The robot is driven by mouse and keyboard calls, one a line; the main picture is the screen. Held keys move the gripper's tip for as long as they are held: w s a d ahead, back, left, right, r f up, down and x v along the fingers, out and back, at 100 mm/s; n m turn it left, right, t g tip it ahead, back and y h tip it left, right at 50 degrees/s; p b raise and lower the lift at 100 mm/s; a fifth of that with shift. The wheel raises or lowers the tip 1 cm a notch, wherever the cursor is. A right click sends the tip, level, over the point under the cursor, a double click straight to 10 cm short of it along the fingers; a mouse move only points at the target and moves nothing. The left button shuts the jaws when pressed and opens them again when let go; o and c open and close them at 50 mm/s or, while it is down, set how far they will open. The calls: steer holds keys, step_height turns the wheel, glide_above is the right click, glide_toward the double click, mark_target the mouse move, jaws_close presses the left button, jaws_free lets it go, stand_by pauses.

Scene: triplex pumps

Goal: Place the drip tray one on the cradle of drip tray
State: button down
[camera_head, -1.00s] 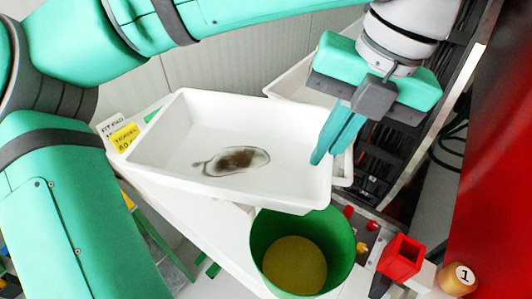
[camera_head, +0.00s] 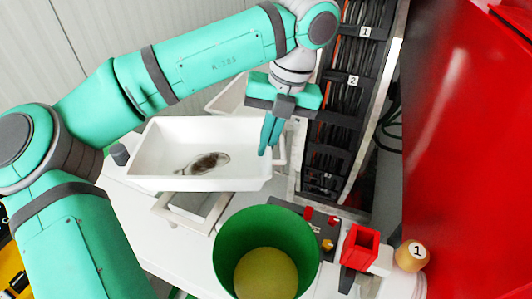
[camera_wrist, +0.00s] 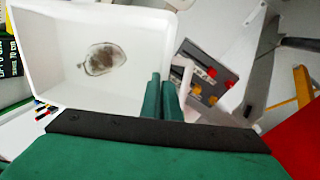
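Drip tray one (camera_head: 160,160) is a white rectangular tray with a dark oily stain on its floor. In the head view it hangs above the white bench, its right wall between my gripper's green fingers. My gripper (camera_head: 268,143) is shut on that wall. In the wrist view the fingers (camera_wrist: 162,97) close at the right edge of the tray (camera_wrist: 40,60). A white open frame (camera_head: 182,222), which looks like the cradle, sits on the bench below the tray's front edge. The tray hides its rear part.
A green bucket (camera_head: 228,240) with yellowish contents stands in front. Right of it are a grey panel with red and yellow parts (camera_head: 320,235), a red square holder (camera_head: 361,247) and a tan cylinder marked 1 (camera_head: 411,256). Another white tray (camera_head: 228,97) lies behind. A cable rack (camera_head: 345,100) stands right.

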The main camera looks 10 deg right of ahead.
steer(key=shift+w+f, duration=0.15)
steer(key=shift+f, duration=0.8)
steer(key=shift+w+f, duration=0.15)
steer(key=shift+f, duration=0.85)
steer(key=c, duration=2)
jaws_free()
steer(key=shift+f, duration=0.1)
steer(key=v, duration=1.2)
steer(key=shift+s+r, duration=0.1)
steer(key=shift+r, duration=0.1)
